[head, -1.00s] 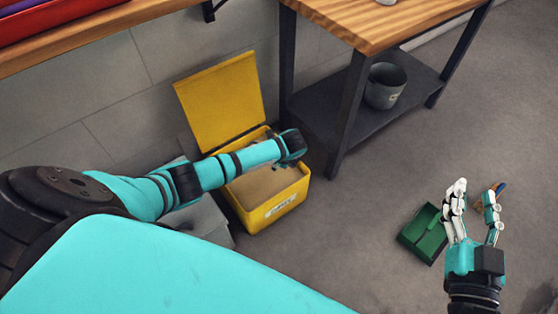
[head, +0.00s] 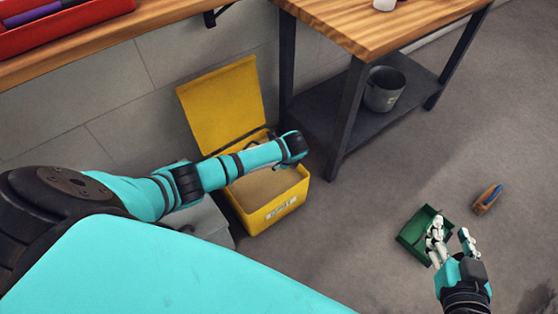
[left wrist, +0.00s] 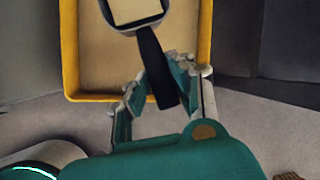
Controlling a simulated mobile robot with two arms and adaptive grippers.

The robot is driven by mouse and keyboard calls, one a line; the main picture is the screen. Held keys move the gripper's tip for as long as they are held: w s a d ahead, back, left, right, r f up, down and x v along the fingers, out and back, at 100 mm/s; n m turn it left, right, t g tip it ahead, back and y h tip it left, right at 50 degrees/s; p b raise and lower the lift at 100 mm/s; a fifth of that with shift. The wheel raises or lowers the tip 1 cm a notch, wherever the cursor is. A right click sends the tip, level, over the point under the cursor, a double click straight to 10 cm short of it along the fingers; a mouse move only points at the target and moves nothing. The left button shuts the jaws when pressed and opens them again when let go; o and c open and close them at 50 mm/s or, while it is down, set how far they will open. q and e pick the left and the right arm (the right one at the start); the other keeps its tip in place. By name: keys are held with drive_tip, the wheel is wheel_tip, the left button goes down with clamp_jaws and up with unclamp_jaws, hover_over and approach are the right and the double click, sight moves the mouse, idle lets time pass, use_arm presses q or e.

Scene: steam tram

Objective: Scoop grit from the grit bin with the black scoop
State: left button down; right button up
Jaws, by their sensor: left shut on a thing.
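The yellow grit bin (head: 277,214) stands on the floor with its lid (head: 222,105) open and sand-coloured grit (head: 264,187) inside. My left arm reaches over it in the head view and mostly hides the left gripper there. In the left wrist view my left gripper (left wrist: 160,80) is shut on the handle of the black scoop (left wrist: 155,68). The scoop's bowl is over the bin, cut off by the top edge, with a sand-coloured surface inside its rim. Its height above the grit is unclear. My right gripper (head: 452,232) is open and empty beside a green tray.
The green tray (head: 412,234) and a wooden brush-like item (head: 487,199) lie on the floor at right. A grey box (head: 205,222) is left of the bin.

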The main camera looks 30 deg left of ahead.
use_arm(q)
drive_tip(key=shift+r+p, duration=0.5)
drive_tip(key=shift+r, duration=0.1)
drive_tip(key=shift+r+y+p, duration=0.3)
drive_tip(key=shift+r+p, duration=0.15)
drive_tip(key=shift+p, duration=0.05)
use_arm(e)
drive_tip(key=s+d+f+g+h, duration=0.1)
drive_tip(key=s+d+f+g, duration=0.2)
drive_tip(key=s+f+g, duration=0.2)
drive_tip(key=shift+s+f+h, duration=0.3)
drive_tip(key=shift+s+f, duration=0.6)
drive_tip(key=shift+s, duration=0.05)
